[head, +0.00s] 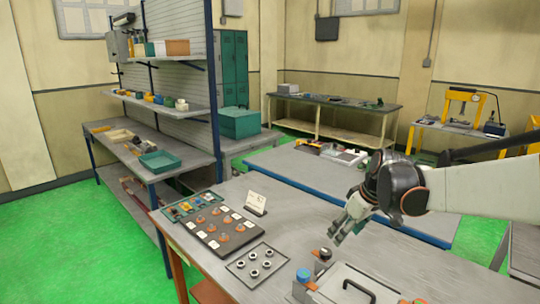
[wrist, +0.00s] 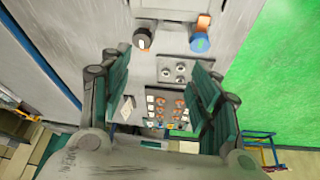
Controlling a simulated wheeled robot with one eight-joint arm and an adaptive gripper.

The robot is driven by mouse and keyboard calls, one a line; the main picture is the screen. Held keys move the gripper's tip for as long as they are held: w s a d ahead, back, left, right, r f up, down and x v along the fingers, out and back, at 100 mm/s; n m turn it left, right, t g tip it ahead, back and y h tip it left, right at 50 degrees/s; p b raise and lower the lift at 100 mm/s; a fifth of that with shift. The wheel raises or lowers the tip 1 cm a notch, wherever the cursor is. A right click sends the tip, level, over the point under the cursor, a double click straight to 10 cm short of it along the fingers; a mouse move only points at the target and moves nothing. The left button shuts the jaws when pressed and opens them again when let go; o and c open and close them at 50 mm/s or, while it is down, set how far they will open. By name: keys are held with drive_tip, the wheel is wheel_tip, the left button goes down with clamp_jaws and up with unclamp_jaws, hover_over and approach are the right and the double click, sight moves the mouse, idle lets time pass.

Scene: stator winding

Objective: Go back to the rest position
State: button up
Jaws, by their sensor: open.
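My gripper (head: 338,232) hangs above the grey workbench (head: 293,212) at the right of the head view, pointing down and left. Its fingers are spread and nothing shows between them. In the wrist view my gripper (wrist: 161,82) shows two green-padded fingers well apart, with the bench and its trays beyond them. A dark tray (head: 209,240) with copper-coloured parts and white cards lies on the bench, apart from the gripper. A grey plate (head: 240,267) with several dark rings lies in front of it.
A blue-capped item (head: 303,275), a dark-topped item (head: 323,256) and a case with a black handle (head: 350,287) stand below the gripper. A white card (head: 256,203) stands behind the trays. Shelving (head: 178,107) rises at left. The bench middle is clear.

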drive_tip(key=s+a+r+m+t+h+b, duration=0.1)
drive_tip(key=s+a+r+m, duration=0.15)
drive_tip(key=s, duration=1.15)
drive_tip(key=s+f+m+t+h+b, duration=0.1)
drive_tip(key=s+f+m+t, duration=0.1)
drive_tip(key=s, duration=1.1)
drive_tip(key=shift+s+f+m+b, duration=0.35)
drive_tip(key=shift+f+m, duration=0.55)
drive_tip(key=shift+m, duration=0.25)
drive_tip(key=shift+d+r, duration=0.1)
drive_tip(key=shift+d, duration=0.05)
